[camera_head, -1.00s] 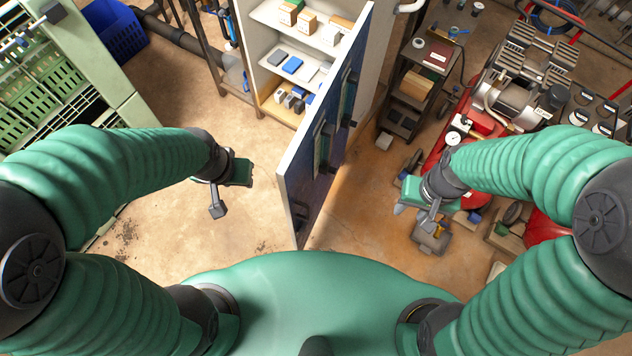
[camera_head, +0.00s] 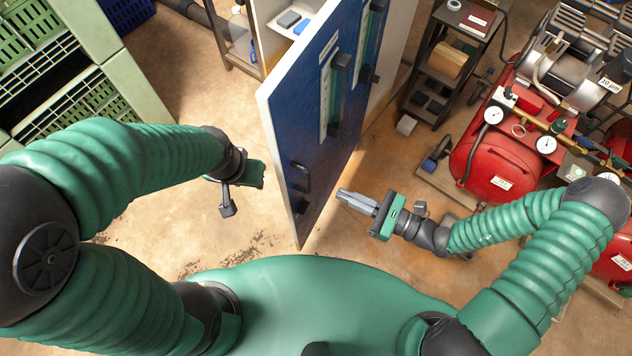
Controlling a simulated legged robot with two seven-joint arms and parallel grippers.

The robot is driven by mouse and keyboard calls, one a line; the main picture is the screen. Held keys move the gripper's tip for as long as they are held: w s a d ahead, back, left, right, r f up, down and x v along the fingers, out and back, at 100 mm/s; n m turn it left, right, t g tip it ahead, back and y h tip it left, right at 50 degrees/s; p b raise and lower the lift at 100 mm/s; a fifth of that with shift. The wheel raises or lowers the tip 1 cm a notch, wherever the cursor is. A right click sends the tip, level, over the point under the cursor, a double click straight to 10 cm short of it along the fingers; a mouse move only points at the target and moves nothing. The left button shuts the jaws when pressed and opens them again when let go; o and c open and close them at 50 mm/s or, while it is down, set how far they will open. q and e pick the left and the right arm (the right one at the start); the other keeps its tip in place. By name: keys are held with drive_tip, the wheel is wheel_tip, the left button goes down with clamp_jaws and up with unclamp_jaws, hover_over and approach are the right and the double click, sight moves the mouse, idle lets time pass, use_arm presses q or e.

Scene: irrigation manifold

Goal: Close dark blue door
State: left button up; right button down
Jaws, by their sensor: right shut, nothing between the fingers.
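The dark blue door (camera_head: 318,95) stands open on its cabinet and juts toward me, its pale edge to the left. Its blue face is turned to the right and bears a dark handle (camera_head: 301,180) low down near the free edge. My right gripper (camera_head: 346,197) is shut and empty. Its fingers point left at the lower part of the blue face, and a small gap seems to lie between them. My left gripper (camera_head: 250,174) is left of the door, clear of it.
The cabinet (camera_head: 270,30) behind the door has shelves with small boxes. A red compressor (camera_head: 495,160) with gauges and a dark shelf cart (camera_head: 440,75) stand at the right. Green crates (camera_head: 75,105) stand at the left. The floor (camera_head: 185,85) left of the door is clear.

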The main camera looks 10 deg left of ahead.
drive_tip(key=b+x, duration=0.1)
drive_tip(key=x, duration=0.7)
drive_tip(key=shift+w+a, duration=0.15)
drive_tip(key=shift+a, duration=0.2)
drive_tip(key=shift+d, duration=0.1)
